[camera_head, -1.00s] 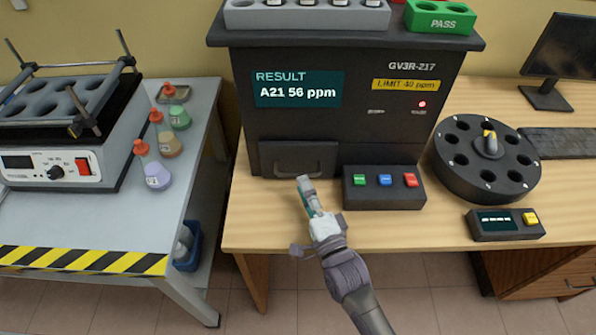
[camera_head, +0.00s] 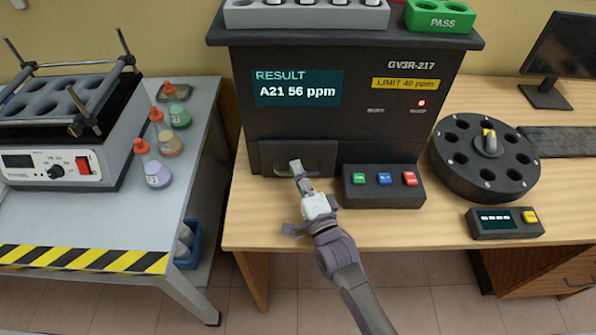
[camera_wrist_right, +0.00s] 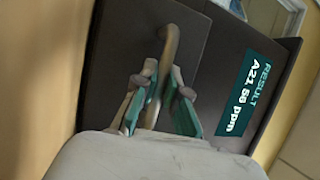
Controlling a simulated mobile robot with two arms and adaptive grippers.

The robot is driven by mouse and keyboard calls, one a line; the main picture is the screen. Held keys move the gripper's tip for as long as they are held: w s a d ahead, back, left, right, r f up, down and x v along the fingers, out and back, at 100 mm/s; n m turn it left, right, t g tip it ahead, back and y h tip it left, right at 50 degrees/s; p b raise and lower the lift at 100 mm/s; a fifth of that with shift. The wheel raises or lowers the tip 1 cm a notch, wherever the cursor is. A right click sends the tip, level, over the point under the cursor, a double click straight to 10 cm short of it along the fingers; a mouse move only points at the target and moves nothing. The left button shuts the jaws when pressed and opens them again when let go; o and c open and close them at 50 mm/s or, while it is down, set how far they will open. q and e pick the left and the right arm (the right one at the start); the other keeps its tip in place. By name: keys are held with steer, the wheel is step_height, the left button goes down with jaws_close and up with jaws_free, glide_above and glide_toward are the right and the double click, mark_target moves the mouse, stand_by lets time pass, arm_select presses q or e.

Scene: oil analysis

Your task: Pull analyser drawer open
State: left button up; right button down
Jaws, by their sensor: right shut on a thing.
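The dark analyser (camera_head: 350,130) stands on the wooden desk, its screen reading "RESULT A21 56 ppm". Its drawer (camera_head: 265,157) is at the lower left of its front and looks flush with the body. My right gripper (camera_head: 296,166) is at the drawer front, shut on the bar handle (camera_head: 322,171). In the right wrist view the handle (camera_wrist_right: 170,45) runs down between the two teal-padded fingers (camera_wrist_right: 160,98). The fingers hide part of the handle in the head view. My left gripper is not in view.
A button box (camera_head: 384,187) with green, blue and red buttons sits just right of the drawer. A round black carousel (camera_head: 487,160) and a small display box (camera_head: 505,222) stand further right. Bottles (camera_head: 152,168) stand on the left bench. The desk before the drawer is clear.

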steer(key=shift+s, duration=0.35)
steer(key=s+p, duration=0.4)
steer(key=s, duration=0.7)
steer(key=shift+s, duration=0.3)
steer(key=c, duration=1.2)
jaws_free()
